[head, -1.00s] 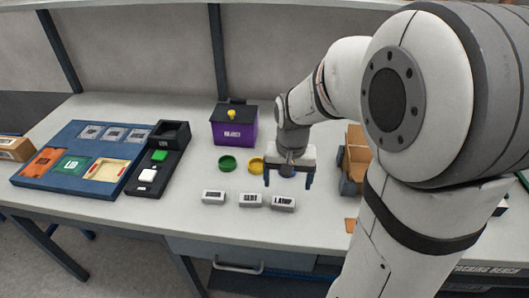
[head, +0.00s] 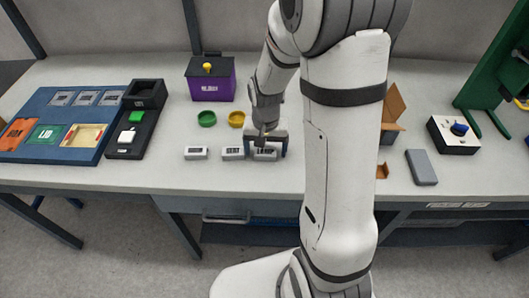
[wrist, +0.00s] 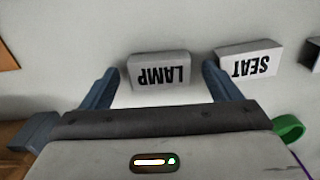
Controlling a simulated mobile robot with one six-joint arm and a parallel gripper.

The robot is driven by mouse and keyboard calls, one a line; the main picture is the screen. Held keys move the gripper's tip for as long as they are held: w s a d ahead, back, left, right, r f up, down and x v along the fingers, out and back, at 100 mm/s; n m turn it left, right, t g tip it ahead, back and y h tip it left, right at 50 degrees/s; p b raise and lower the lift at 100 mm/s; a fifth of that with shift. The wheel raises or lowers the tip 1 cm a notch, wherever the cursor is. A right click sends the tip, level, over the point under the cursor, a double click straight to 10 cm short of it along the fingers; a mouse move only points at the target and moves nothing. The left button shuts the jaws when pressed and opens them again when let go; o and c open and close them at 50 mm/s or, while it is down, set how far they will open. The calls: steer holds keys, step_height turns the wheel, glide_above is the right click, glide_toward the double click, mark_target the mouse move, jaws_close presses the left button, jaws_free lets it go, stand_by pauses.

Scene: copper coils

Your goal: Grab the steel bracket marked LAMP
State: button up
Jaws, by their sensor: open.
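The steel bracket marked LAMP (head: 265,157) is a small grey block with a white label, at the right end of a row of three near the bench's front edge. It also shows in the wrist view (wrist: 158,68), upside down. My gripper (head: 266,153) is open and sits at the LAMP bracket in the head view, partly covering it. In the wrist view its two fingertips (wrist: 160,72) flank the bracket's ends with a gap on each side; the bracket lies slightly beyond them. Whether the fingers reach its height I cannot tell.
The SEAT bracket (head: 232,153) is close to the LAMP bracket, beside one finger. A third bracket (head: 196,153) lies further left. Green (head: 207,118) and yellow (head: 237,118) rings and a purple box (head: 211,78) stand behind. A blue tray (head: 50,112) is at left.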

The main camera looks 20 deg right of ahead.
steer(key=c, duration=1.1)
